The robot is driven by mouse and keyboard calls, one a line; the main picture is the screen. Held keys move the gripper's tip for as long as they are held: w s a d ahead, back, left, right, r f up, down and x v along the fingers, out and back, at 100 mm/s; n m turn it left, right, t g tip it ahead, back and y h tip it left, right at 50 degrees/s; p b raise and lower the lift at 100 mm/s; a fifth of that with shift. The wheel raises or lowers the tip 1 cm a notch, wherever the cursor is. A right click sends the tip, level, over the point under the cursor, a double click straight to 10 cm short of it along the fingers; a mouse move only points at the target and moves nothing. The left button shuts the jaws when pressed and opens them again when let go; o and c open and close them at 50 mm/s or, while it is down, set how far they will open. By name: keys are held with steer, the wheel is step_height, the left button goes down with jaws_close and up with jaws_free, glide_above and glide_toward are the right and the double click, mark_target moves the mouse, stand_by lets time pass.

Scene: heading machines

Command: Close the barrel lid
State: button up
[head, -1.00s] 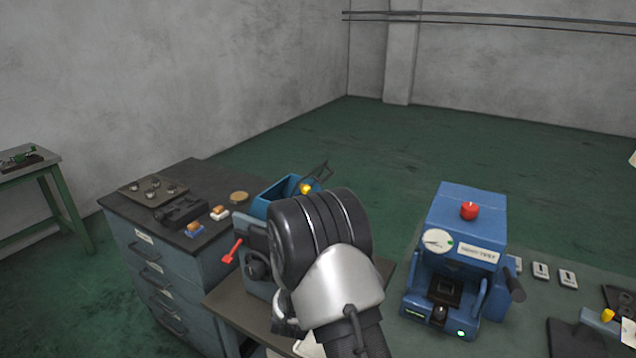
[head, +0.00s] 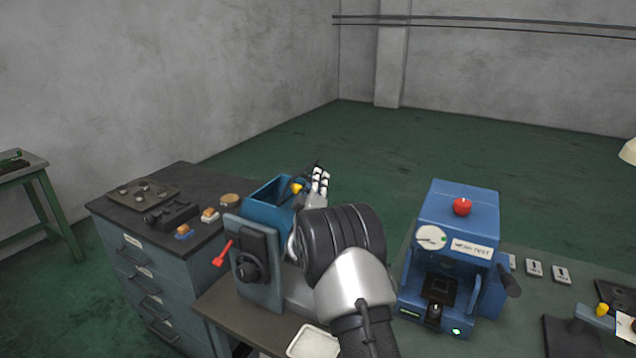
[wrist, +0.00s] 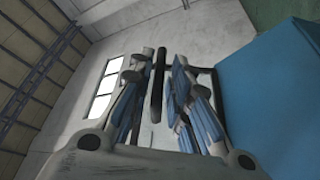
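The blue open-topped barrel (head: 262,208) sits on the machine at the left of the bench. A thin dark frame, apparently the lid, stands raised at its far right side; my gripper mostly hides it. A yellow knob (head: 296,188) shows at the barrel's right rim. My gripper (head: 320,172) is just right of the barrel, fingers pointing up. In the wrist view a black bar (wrist: 158,85) runs between my fingers, with gaps seeming to show on both sides, so the gripper looks open around it. A blue wall, likely the barrel's (wrist: 275,100), fills the right.
A grey plate with a black knob (head: 247,268) and a red lever (head: 222,254) are at the machine's front. A blue test machine (head: 460,215) stands to the right of my arm. A drawer cabinet (head: 150,275) stands left.

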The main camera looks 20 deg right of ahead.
steer(key=shift+w+d+r, duration=0.1)
steer(key=shift+w+d, duration=0.15)
steer(key=shift+w, duration=0.05)
steer(key=shift+c, duration=0.2)
jaws_close()
stand_by(0.3)
